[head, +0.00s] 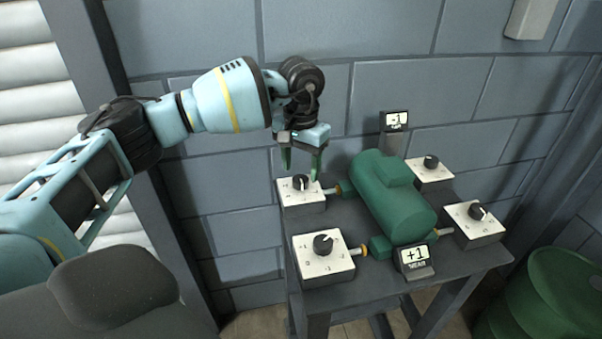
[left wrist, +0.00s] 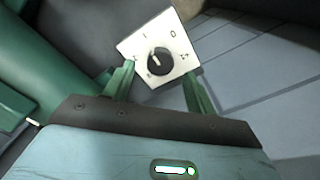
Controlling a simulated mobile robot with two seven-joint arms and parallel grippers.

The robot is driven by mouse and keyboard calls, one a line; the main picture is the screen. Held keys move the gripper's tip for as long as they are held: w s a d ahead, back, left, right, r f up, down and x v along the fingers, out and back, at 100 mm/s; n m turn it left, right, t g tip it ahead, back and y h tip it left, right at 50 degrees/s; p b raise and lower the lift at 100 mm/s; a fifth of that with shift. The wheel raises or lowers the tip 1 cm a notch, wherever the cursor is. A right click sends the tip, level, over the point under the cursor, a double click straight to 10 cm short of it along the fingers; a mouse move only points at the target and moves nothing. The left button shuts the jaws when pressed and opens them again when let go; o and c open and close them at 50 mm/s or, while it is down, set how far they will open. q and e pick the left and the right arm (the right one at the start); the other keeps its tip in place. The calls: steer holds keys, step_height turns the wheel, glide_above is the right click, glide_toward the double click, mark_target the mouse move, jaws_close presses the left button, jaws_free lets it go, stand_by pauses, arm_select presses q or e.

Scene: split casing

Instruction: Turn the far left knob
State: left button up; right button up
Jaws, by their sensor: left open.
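The far left knob (head: 301,182) is a black dial on a white-topped box (head: 303,198) at the back left of the table. My left gripper (head: 304,172) is open just above it, with its green fingers pointing down. In the left wrist view the knob (left wrist: 160,62) and its white plate show beyond the gap between the open fingers (left wrist: 160,88). The knob is not between the fingertips in a grasp. The plate has marks around the knob, including a 0 and a 1. My right gripper is not in view.
A green casing (head: 388,190) stands mid-table. Other knobs are at near left (head: 323,244), far right (head: 431,161) and near right (head: 477,211). Displays read -1 (head: 396,121) at the back and +1 (head: 416,256) in front. A green barrel (head: 550,295) stands right; a block wall is behind.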

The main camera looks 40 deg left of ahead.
mark_target(300, 181)
arm_select(q)
steer(key=shift+f, duration=1.45)
steer(key=shift+c, duration=0.2)
steer(key=c, duration=1)
